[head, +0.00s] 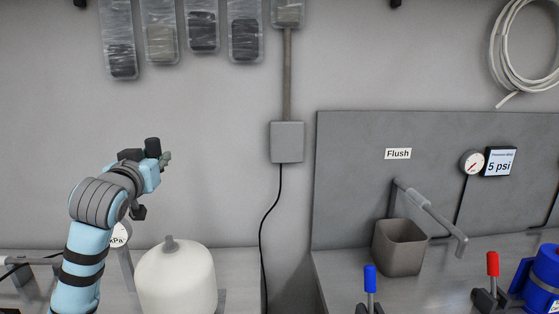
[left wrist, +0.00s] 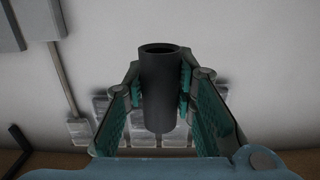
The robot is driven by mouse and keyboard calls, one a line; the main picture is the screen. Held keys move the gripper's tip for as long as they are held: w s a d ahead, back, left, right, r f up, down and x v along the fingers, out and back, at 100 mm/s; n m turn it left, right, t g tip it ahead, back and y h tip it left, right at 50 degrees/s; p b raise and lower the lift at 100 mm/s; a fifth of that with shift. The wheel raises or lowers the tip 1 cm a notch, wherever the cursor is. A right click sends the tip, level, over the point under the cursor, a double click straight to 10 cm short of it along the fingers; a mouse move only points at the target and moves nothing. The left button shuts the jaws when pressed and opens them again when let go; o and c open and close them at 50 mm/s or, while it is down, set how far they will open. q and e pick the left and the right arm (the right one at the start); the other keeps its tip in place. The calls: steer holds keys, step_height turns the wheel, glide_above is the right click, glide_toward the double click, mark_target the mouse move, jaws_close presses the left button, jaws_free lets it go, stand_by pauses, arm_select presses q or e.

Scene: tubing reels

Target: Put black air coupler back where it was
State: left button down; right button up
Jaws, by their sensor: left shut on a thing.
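The black air coupler (head: 152,146) is a short dark cylinder, held upright in my left gripper (head: 161,159) in front of the wall. In the left wrist view the coupler (left wrist: 160,88) is a hollow black tube between the teal-padded fingers (left wrist: 163,92), which are shut on it. Clear wall bins (head: 160,42) hang at the top of the head view, above and apart from the gripper; some hold dark items. The coupler's original place cannot be made out. My right gripper is not in view.
A white tank (head: 176,280) stands below and right of my left arm. A grey box (head: 287,142) with a cable is on the wall. To the right are a grey bin (head: 399,247), a pipe spout (head: 437,215) and a gauge (head: 472,162). The wall between gripper and bins is bare.

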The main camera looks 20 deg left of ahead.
arm_select(q)
steer(key=shift+d+r, duration=0.15)
steer(key=shift+r, duration=0.25)
steer(key=s+d+r+m+h, duration=0.2)
steer(key=d+r+h, duration=0.1)
steer(key=d+r, duration=0.35)
steer(key=s+d+f+m+h, duration=0.3)
steer(key=d+f+h, duration=0.2)
steer(key=d, duration=0.3)
steer(key=s+d+f+m+h, duration=0.1)
steer(key=s+f, duration=0.4)
steer(key=f, duration=0.5)
steer(key=s+d+f+m+h+b, duration=0.1)
steer(key=s+d+f+m+h, duration=0.1)
steer(key=s+d+f, duration=0.3)
steer(key=s+d+f+m+g+h+b, duration=0.1)
steer(key=s+d+f+h, duration=0.2)
steer(key=f, duration=1.1)
steer(key=shift+s+d+f+m, duration=0.15)
steer(key=shift+s+f+m, duration=0.15)
steer(key=shift+s, duration=0.9)
steer(key=shift+w, duration=0.1)
